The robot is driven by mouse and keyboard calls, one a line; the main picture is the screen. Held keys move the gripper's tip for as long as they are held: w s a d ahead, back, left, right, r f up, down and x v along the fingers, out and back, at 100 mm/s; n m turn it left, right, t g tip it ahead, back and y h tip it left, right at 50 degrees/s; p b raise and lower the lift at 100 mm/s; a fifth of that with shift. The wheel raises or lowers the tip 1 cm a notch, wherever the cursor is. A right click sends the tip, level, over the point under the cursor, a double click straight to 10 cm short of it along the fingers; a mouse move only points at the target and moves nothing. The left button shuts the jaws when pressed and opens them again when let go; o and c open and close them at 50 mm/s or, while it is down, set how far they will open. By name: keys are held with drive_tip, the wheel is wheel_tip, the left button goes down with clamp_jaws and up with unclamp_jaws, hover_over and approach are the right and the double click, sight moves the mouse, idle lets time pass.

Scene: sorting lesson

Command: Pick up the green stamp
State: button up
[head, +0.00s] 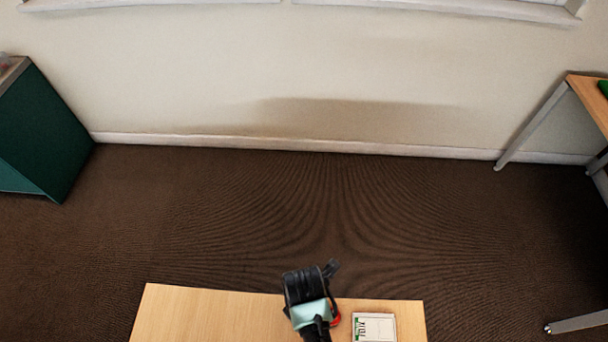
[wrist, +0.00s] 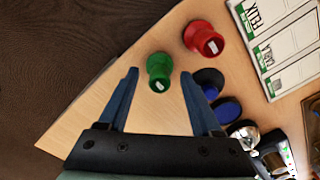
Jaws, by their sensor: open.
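The green stamp (wrist: 159,68) stands on the wooden table (wrist: 118,72) in the wrist view, near the table's edge. My gripper (wrist: 160,78) is open, with its two blue fingers on either side of the stamp in the picture. I cannot tell how far above the stamp the fingers are. In the head view my gripper (head: 318,325) is over the table near its front, and my arm hides the green stamp there.
A red stamp (wrist: 203,37) stands right of the green one. Blue-and-black stamps (wrist: 226,109) are close beside the right finger. The table left of the green stamp is bare.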

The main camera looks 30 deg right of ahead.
drive_tip(key=shift+f, duration=0.1)
drive_tip(key=shift+c, duration=0.3)
clamp_jaws()
wheel_tip(320, 180, up, 10)
drive_tip(key=shift+r+p, duration=0.1)
drive_tip(key=shift+p, duration=0.25)
idle(0.3)
